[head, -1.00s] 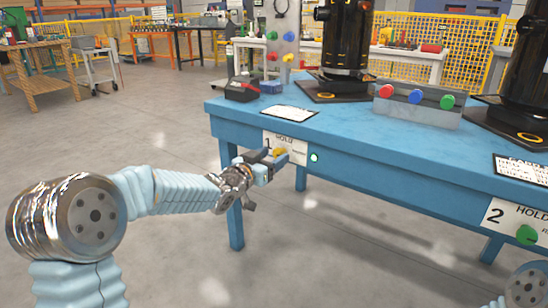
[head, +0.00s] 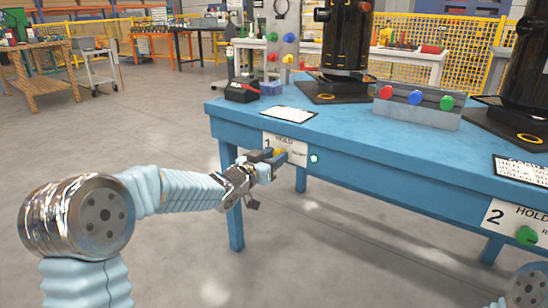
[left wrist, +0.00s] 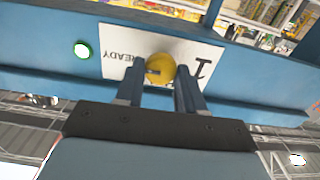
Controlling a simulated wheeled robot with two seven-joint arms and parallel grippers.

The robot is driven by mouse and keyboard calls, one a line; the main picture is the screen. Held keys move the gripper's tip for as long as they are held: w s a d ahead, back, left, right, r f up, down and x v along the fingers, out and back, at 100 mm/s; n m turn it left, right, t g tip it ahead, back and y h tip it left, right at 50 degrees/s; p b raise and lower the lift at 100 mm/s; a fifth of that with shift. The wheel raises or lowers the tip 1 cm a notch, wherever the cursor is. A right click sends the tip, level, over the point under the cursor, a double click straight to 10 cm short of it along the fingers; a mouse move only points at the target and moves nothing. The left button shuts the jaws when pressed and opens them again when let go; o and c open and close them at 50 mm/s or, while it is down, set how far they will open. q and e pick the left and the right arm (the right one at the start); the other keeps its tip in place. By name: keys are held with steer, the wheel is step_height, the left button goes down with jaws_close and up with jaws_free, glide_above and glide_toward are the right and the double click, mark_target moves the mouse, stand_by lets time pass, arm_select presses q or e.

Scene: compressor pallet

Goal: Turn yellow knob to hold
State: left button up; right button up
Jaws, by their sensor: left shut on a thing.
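The yellow knob (head: 278,152) is on the white "1" HOLD/READY plate (head: 270,142) on the front apron of the blue table. In the left wrist view, where the lettering is upside down, the yellow knob (left wrist: 161,68) lies between my two fingers. My left gripper (head: 279,157) is shut on the knob, and its fingers hide part of it in the head view. It also shows in the left wrist view (left wrist: 157,88). I cannot tell which mark the knob points to. My right gripper is out of view.
A lit green lamp (head: 314,158) sits beside the plate. A second plate marked "2" (head: 497,214) with a green knob (head: 527,234) is at the right. The blue table (head: 350,130) carries black compressors and a box with red, blue and green buttons (head: 415,97).

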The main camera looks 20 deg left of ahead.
arm_select(q)
steer(key=shift+n, duration=0.3)
steer(key=n+p, duration=0.1)
steer(key=n, duration=0.2)
steer(key=shift+a+r+p, duration=0.1)
steer(key=shift+p, duration=0.25)
steer(key=n+p, duration=0.2)
steer(key=n, duration=0.3)
steer(key=shift+w+a+n, duration=0.1)
steer(key=shift+n, duration=0.2)
steer(key=n+p, duration=0.2)
steer(key=n, duration=0.3)
steer(key=n+p, duration=0.1)
steer(key=n, duration=0.2)
steer(key=shift+f, duration=0.25)
steer(key=shift+n, duration=0.4)
steer(key=o, duration=1)
